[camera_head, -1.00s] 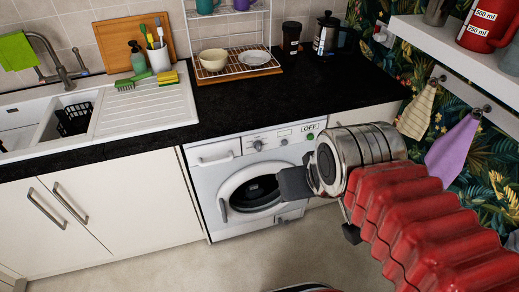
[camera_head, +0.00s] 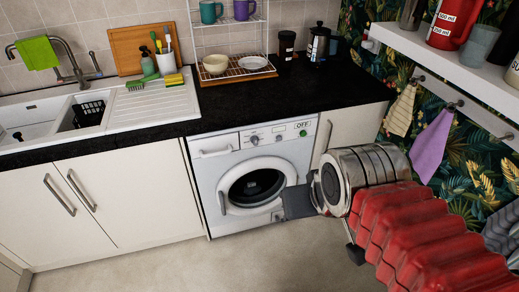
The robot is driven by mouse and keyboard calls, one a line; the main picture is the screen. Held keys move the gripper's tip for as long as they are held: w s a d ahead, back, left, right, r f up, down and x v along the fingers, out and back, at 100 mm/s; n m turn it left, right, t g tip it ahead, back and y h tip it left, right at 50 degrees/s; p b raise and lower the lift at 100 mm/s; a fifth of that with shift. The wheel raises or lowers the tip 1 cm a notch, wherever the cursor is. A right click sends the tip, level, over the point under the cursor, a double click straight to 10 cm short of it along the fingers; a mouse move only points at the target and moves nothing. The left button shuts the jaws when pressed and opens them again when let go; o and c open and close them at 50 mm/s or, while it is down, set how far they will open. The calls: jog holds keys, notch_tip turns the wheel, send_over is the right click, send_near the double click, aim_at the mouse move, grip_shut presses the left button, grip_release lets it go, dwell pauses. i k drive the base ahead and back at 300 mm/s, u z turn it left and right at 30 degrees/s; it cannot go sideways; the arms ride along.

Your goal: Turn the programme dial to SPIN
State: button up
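The white washing machine (camera_head: 225,170) stands under the black worktop. Its programme dial (camera_head: 254,140) is a small round grey knob on the top panel; its pointer is too small to read. A small label (camera_head: 302,125) on the panel reads OFF, above a green button (camera_head: 303,133). The round door (camera_head: 256,187) is closed. My gripper (camera_head: 296,203) is in front of the machine's lower right side, below the dial and apart from it in the picture. Its dark finger shows side-on, so its opening cannot be judged.
The worktop (camera_head: 290,95) overhangs the machine. A dish rack (camera_head: 235,72) with a bowl and plate stands above it. At right, a white shelf (camera_head: 460,65) and hanging cloths (camera_head: 432,143) are near my arm. The floor (camera_head: 180,265) in front is clear.

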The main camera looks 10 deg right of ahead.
aim_at(254, 139)
jog(key=u, duration=2.1)
jog(key=i, duration=0.6)
jog(key=z, duration=0.85)
